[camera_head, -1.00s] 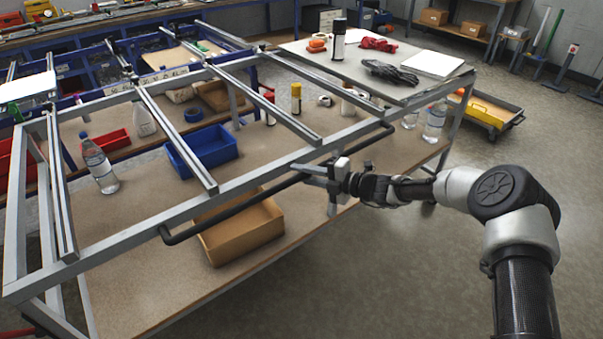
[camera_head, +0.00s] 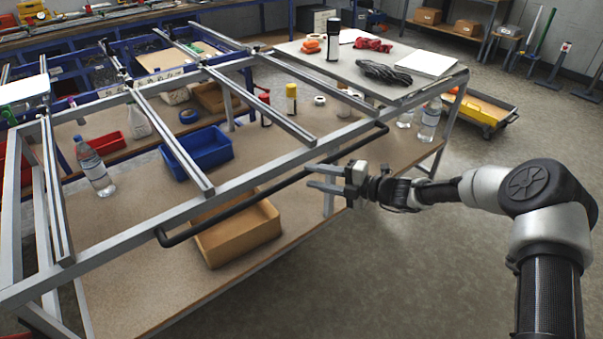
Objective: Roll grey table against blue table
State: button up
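The grey table (camera_head: 270,168) is a metal frame with a wooden lower shelf and a black handle (camera_head: 235,206) along its near side. The blue table (camera_head: 118,88) stands behind it at the upper left, its blue frame partly hidden by the grey rails. The grey table's far end overlaps the blue table in the picture; I cannot tell whether they touch. My gripper (camera_head: 314,177) is at the handle's right half, its two fingers spread and pointing left. The fingers are empty, with their tips close to the handle; contact is unclear.
A blue bin (camera_head: 208,148), an orange-brown bin (camera_head: 238,236) and a water bottle (camera_head: 95,168) stand on the grey table's lower shelf. A low cart with a yellow side (camera_head: 481,112) is on the floor at right. The floor between them is clear.

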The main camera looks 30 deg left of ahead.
jog(key=d+r, duration=0.2)
jog(key=d, duration=0.9)
